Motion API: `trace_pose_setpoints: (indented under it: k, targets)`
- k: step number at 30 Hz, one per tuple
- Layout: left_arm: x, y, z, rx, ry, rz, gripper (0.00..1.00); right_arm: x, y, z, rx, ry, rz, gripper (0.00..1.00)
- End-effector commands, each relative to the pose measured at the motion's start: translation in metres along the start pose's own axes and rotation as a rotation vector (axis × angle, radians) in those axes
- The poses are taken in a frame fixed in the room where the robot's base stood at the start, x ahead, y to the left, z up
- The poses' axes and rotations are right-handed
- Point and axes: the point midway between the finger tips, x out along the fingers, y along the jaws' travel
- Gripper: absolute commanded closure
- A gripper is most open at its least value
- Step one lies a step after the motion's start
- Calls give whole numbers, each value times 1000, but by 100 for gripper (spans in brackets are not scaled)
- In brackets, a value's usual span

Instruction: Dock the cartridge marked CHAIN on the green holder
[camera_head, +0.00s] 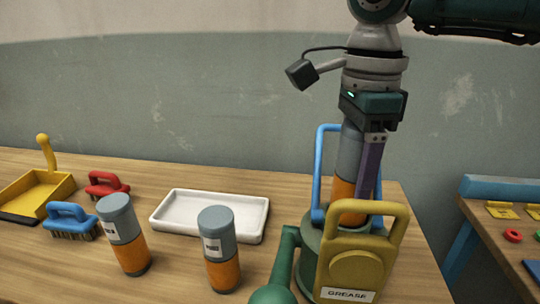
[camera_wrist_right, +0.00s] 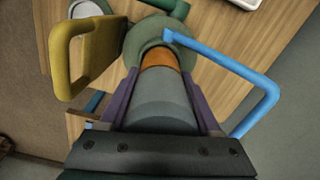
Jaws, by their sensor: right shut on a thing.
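My right gripper (camera_head: 362,165) comes down from above and is shut on a grey and orange cartridge (camera_head: 350,150), held upright, orange end down. No label shows on it. The cartridge also shows between my fingers in the right wrist view (camera_wrist_right: 163,112). Its orange end is over or in the round green holder (camera_head: 309,240), also in the right wrist view (camera_wrist_right: 133,42); the yellow plate hides the lower end, so I cannot tell if it is seated. Two more grey and orange cartridges stand on the table, left (camera_head: 123,234) and middle (camera_head: 219,250); their labels are unreadable. My left gripper is not in view.
A yellow handled plate marked GREASE (camera_head: 350,262) stands in front of the holder, and a blue handle (camera_head: 318,170) behind it. A white tray (camera_head: 165,222), red brush (camera_head: 106,184), blue brush (camera_head: 69,220) and yellow dustpan (camera_head: 38,194) lie left. Another bench is right.

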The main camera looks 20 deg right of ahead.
Motion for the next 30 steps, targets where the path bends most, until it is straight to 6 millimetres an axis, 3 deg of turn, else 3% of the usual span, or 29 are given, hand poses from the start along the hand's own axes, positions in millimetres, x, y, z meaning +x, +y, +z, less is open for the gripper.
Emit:
trace_pose_setpoints:
  k: [13, 14, 16, 25, 30]
  targets:
    - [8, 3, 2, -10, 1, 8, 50, 10, 0, 0, 0, -1, -1, 100]
    - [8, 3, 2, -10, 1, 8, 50, 9, 0, 0, 0, -1, -1, 34]
    - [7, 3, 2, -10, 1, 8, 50, 9, 0, 0, 0, 0, 0, 26]
    - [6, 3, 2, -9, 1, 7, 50, 8, 0, 0, 0, 1, 1, 24]
    - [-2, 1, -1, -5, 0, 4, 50, -2, 0, 0, 0, 0, 0, 24]
